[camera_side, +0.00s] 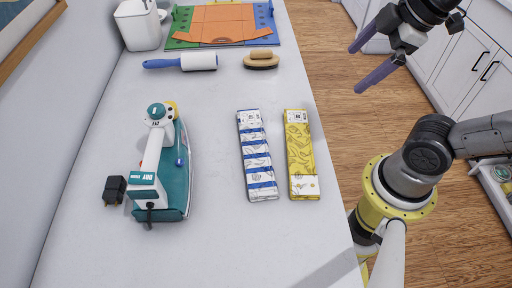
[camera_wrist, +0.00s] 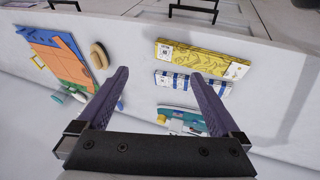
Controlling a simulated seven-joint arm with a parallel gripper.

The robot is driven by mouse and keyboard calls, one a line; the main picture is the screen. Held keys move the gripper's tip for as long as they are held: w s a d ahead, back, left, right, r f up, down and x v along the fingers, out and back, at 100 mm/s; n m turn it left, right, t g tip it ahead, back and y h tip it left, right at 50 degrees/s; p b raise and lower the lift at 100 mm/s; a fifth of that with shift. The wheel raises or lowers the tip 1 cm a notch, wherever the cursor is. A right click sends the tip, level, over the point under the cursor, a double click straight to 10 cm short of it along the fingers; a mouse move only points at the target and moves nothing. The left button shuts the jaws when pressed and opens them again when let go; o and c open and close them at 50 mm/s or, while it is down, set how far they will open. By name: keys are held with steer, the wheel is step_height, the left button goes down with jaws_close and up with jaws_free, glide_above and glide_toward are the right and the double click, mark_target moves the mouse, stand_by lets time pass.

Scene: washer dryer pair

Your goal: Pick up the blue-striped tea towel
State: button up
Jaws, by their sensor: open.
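The blue-striped tea towel (camera_side: 257,155) lies folded flat in a narrow strip on the white counter, between the iron and a yellow tea towel (camera_side: 301,155). In the wrist view the striped towel (camera_wrist: 180,81) shows beyond my fingers, partly covered by the right finger. My gripper (camera_side: 358,68) is open and empty, over the wood floor side to the right of the counter in the side view. In the wrist view its two purple fingers (camera_wrist: 160,75) are spread wide. It touches neither towel.
A teal and white iron (camera_side: 174,170) stands left of the towels, with a black plug (camera_side: 115,190) beside it. A lint roller (camera_side: 198,62), a brush (camera_side: 261,60) and a coloured folding board (camera_side: 268,20) lie farther back. Counter around the striped towel's ends is clear.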

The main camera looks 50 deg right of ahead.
steer(key=w+a+r+n+g, duration=0.25)
steer(key=w+n, duration=0.25)
steer(key=n, duration=0.4)
steer(key=n+g, duration=0.3)
steer(key=n, duration=0.7)
glide_above(256, 147)
step_height(256, 147, down, 6)
steer(key=f, duration=0.8)
steer(key=shift+s+a+f, duration=0.2)
steer(key=shift+a+f, duration=0.05)
steer(key=shift+f, duration=0.05)
steer(key=shift+w+d+f, duration=0.1)
steer(key=shift+f, duration=1.25)
steer(key=shift+w+d+f, duration=0.1)
steer(key=shift+f, duration=1.25)
steer(key=c, duration=1.4)
